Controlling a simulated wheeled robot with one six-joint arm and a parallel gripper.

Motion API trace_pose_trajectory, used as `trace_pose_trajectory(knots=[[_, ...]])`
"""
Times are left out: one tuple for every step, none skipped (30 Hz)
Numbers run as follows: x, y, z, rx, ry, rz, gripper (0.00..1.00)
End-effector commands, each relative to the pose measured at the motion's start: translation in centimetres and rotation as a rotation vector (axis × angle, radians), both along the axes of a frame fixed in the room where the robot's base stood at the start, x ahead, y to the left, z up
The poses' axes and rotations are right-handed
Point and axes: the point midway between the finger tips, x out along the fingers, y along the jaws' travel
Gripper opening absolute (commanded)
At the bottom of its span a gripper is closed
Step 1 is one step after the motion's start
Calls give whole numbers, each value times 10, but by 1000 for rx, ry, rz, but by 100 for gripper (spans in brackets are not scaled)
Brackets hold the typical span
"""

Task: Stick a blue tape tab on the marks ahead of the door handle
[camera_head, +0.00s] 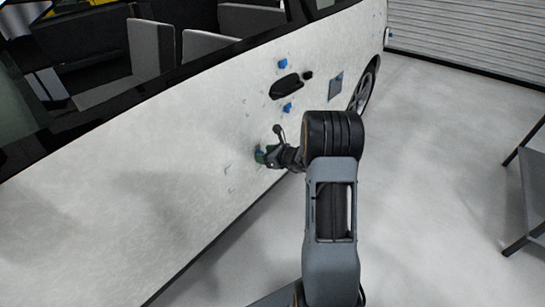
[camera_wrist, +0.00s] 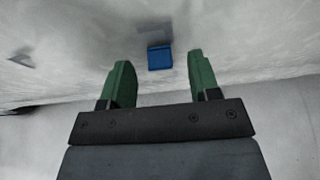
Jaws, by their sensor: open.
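The dark door handle (camera_head: 287,86) is set in the white side of the vehicle. One blue tab (camera_head: 283,64) is stuck above it and another blue tab (camera_head: 287,107) below it. My gripper (camera_head: 262,155) is at the door panel, lower left of the handle. In the wrist view its two green fingers (camera_wrist: 158,72) are apart. A blue tape tab (camera_wrist: 160,58) lies flat on the white panel between and just beyond the fingertips, with gaps on both sides. Small dark marks (camera_head: 228,167) show on the panel left of my gripper.
A blue-grey square (camera_head: 336,87) is on the panel right of the handle, near the wheel (camera_head: 364,88). A grey table (camera_head: 530,190) stands at the right edge. The floor between it and the vehicle is clear. A shutter (camera_head: 470,35) closes the back.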

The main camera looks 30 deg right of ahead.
Motion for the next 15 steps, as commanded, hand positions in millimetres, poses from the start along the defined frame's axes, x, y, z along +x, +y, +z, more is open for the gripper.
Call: trace_pose_trajectory(knots=[[3,2,-2,0,0,1,56],[4,3,-2,0,0,2,56],[5,3,-3,1,0,2,56],[6,4,-3,1,0,2,56],[7,4,-4,1,0,2,56],[8,4,-4,1,0,2,56],[8,4,-4,1,0,2,56],[8,4,-4,1,0,2,56],[8,4,-4,0,0,1,56],[8,4,-4,0,0,1,56],[8,4,-4,0,0,1,56],[8,4,-4,0,0,1,56],[8,4,-4,0,0,1,56],[8,4,-4,0,0,1,56],[8,4,-4,0,0,1,55]])
